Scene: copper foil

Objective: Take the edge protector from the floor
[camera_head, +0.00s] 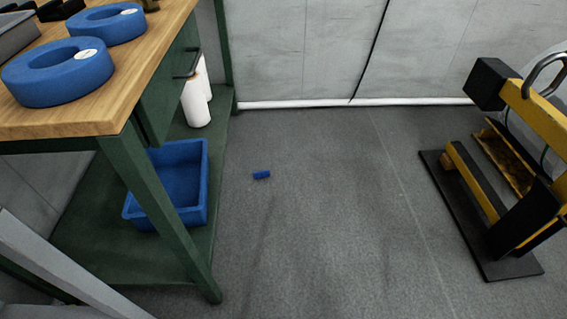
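A small blue piece (261,175), which looks like the edge protector, lies on the grey floor (320,220) to the right of the workbench. It is short and dark blue, and its fine shape is too small to make out. Nothing touches it. Neither of my grippers shows in the head view.
A green workbench with a wooden top (130,90) stands at left, holding two blue rings (58,72). A yellow and black lifting device (475,185) stands at right. Floor between is clear.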

